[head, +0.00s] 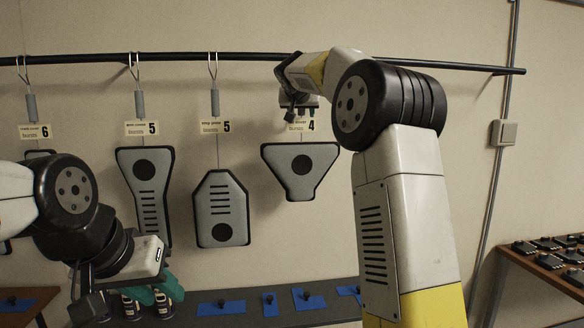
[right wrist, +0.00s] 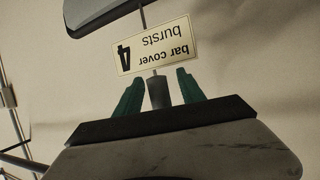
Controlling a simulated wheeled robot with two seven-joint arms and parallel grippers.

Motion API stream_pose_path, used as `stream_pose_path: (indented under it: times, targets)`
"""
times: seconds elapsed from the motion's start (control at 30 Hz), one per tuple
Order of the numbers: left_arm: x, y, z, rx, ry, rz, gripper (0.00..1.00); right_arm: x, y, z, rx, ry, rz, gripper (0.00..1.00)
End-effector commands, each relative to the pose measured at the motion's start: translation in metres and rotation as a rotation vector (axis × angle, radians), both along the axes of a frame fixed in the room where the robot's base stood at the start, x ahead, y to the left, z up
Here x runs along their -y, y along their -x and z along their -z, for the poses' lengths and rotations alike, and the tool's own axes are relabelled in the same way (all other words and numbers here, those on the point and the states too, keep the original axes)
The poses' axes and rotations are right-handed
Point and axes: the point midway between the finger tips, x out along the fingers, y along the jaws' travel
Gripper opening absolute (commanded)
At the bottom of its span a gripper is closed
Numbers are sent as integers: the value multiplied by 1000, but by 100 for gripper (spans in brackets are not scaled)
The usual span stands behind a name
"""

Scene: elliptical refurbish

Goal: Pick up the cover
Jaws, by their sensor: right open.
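The bar cover (head: 300,170), a grey plate with a black edge and round black spot, hangs below the rail under a tag (head: 301,127) marked 4. My right gripper (head: 298,104) is above it at the hanger. In the right wrist view, its two teal fingers (right wrist: 158,88) stand apart on either side of the grey hanger grip (right wrist: 158,93), with small gaps. The tag (right wrist: 153,45) shows upside down there, and part of the cover (right wrist: 95,10) is at the top. My left gripper (head: 157,291) is low at the left, its teal fingers apart and empty.
Other grey covers hang left of it, including a long one (head: 145,195) and a pointed one (head: 221,208). The black rail (head: 200,57) runs along the wall. A dark bench with blue mats (head: 222,307) is below. A brown table (head: 545,268) with dark parts stands right.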

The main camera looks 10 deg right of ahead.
Motion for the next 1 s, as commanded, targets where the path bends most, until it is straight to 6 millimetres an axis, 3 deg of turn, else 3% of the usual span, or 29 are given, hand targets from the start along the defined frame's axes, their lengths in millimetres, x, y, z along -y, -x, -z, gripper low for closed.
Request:
stream_pose_path:
  times: [0.33, 0.57, 1.0]
  targets:
    - [0, 0, 0, 0, 0, 0, 36, 2, -8, 4, 0, -1, -1, 47]
    - [0, 0, 0, 0, 0, 0, 36, 2, -8, 3, 0, -1, -1, 1]
    - [0, 0, 0, 0, 0, 0, 36, 3, -7, 1, 3, -2, 0, 0]
